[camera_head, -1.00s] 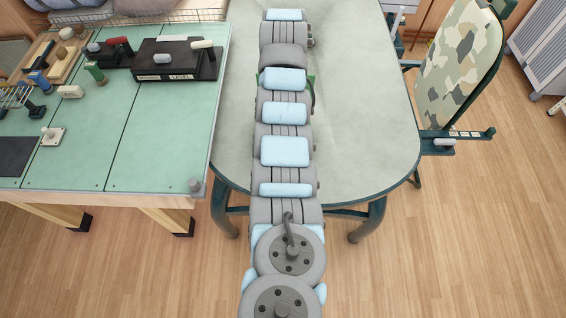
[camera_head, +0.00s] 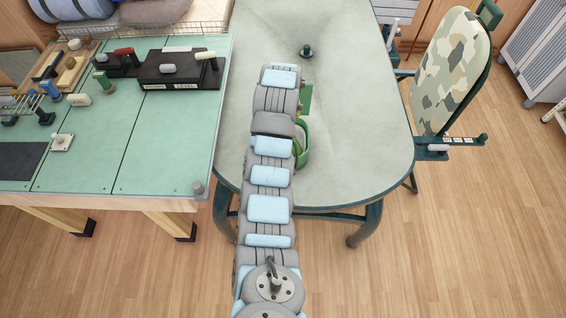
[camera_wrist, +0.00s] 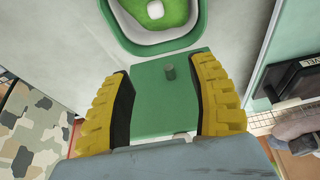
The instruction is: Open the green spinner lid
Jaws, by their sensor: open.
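The green spinner (camera_head: 302,146) stands on the grey table, partly hidden behind my arm. In the wrist view its rounded rim (camera_wrist: 124,40) is at the top edge, with a small white piece (camera_wrist: 155,10) visible inside.
The grey table (camera_head: 365,150) is mostly bare, with a small dark knob (camera_head: 307,51) near the back. A green workbench (camera_head: 160,140) with a black level box (camera_head: 180,72) and small tools stands at left.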

